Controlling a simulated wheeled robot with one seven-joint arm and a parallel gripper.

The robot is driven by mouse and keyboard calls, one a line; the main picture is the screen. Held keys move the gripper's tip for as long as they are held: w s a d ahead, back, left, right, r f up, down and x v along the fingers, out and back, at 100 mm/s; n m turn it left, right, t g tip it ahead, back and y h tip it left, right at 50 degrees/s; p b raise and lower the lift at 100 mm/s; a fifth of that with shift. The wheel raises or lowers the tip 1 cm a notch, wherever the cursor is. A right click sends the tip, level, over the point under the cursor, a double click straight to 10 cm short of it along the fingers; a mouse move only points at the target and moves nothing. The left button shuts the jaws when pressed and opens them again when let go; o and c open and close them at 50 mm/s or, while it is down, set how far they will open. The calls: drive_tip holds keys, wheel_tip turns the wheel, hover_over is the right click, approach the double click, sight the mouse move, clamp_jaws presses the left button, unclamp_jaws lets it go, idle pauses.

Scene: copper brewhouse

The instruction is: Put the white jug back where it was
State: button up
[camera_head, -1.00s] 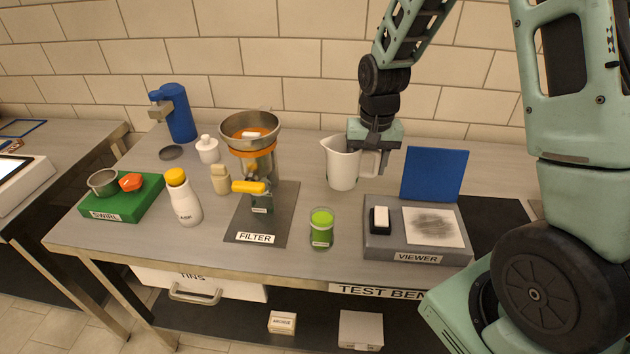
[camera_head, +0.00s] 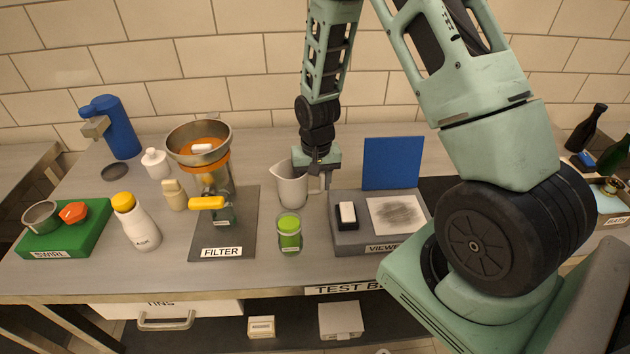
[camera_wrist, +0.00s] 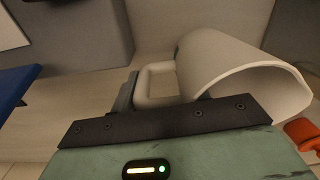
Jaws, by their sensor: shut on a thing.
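The white jug (camera_head: 292,186) is upright behind the green-filled jar, on or just above the bench; I cannot tell which. My gripper (camera_head: 321,174) is to the right of the jug and shut on its handle. In the wrist view the jug (camera_wrist: 222,62) fills the upper right, with its handle (camera_wrist: 155,84) at my gripper (camera_wrist: 133,92). The fingertips are partly hidden behind the gripper body.
The green-filled jar (camera_head: 288,236) stands in front of the jug. The viewer box (camera_head: 350,238) and blue panel (camera_head: 392,164) are to the right. The filter stand on its dark mat (camera_head: 240,238) is to the left. Bare bench (camera_head: 262,155) lies behind the jug.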

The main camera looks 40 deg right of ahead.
drive_tip(key=shift+f, duration=0.2)
drive_tip(key=o, duration=1.3)
wheel_tip(320, 180, up, 12)
drive_tip(key=shift+d+f+b, duration=0.1)
drive_tip(key=shift+f+b, duration=0.05)
drive_tip(key=shift+b, duration=0.8)
drive_tip(key=s+a+r+n, duration=0.2)
drive_tip(key=s+a+n, duration=0.1)
drive_tip(key=a, duration=0.4)
drive_tip(key=s+a+r+n, duration=0.2)
drive_tip(key=s+a+r, duration=0.1)
drive_tip(key=a, duration=0.4)
drive_tip(key=s+a+r+n, duration=0.1)
drive_tip(key=s+a+n, duration=0.1)
drive_tip(key=s, duration=0.3)
drive_tip(key=s+a+r+n, duration=0.1)
drive_tip(key=s+a+n, duration=0.2)
drive_tip(key=s, duration=0.3)
drive_tip(key=s+a+r+n, duration=0.1)
drive_tip(key=s+a+n, duration=0.2)
drive_tip(key=s+a, duration=0.2)
drive_tip(key=shift+s, duration=0.45)
